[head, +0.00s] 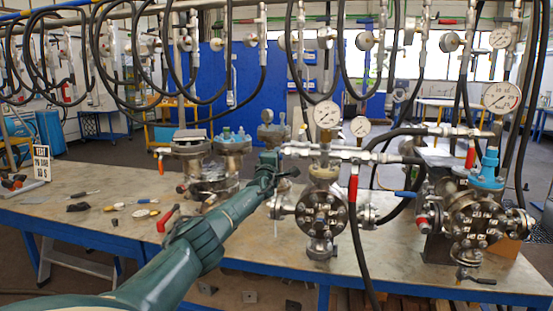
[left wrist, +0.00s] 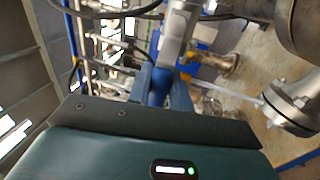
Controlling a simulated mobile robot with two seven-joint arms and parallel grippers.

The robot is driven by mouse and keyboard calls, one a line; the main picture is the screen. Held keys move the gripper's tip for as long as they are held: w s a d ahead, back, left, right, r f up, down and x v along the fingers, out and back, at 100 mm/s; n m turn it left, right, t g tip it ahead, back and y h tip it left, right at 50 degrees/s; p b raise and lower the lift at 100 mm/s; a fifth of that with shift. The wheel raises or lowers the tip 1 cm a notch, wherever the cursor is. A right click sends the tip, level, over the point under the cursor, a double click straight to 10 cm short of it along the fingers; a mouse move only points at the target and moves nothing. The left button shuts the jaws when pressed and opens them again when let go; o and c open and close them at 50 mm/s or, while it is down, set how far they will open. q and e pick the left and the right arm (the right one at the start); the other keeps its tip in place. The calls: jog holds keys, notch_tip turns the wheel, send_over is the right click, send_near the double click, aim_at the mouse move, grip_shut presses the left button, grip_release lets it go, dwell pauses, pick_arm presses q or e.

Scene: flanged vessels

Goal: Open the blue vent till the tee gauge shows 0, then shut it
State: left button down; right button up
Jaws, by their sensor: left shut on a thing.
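My left gripper (head: 277,168) reaches in from the lower left to the left end of the pipework above the middle flanged vessel (head: 322,212). In the left wrist view, the fingers of my left gripper (left wrist: 161,90) are shut around a blue handle (left wrist: 158,86), which looks like the blue vent; in the head view the gripper hides it. A round white gauge (head: 326,114) stands upright above the middle vessel's pipework, likely the tee gauge. Its needle is too small to read surely. My right gripper is not in view.
A smaller gauge (head: 360,127) stands behind. Black hoses hang overhead. Small tools lie on the table's left.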

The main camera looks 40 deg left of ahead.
pick_arm(q)
jog(key=shift+r, duration=0.15)
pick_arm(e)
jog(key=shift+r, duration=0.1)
pick_arm(q)
jog(key=c, duration=1.3)
grip_release()
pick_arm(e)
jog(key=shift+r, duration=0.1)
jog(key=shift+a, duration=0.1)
pick_arm(q)
jog(key=shift+s+d+p, duration=0.15)
jog(key=shift+d+p, duration=0.05)
jog(key=shift+p, duration=0.6)
jog(key=shift+s+d+p, duration=0.15)
jog(key=shift+s+p, duration=0.05)
jog(key=shift+p, duration=0.4)
jog(key=p+v, duration=0.5)
jog(key=v, duration=0.7)
jog(key=shift+s, duration=0.15)
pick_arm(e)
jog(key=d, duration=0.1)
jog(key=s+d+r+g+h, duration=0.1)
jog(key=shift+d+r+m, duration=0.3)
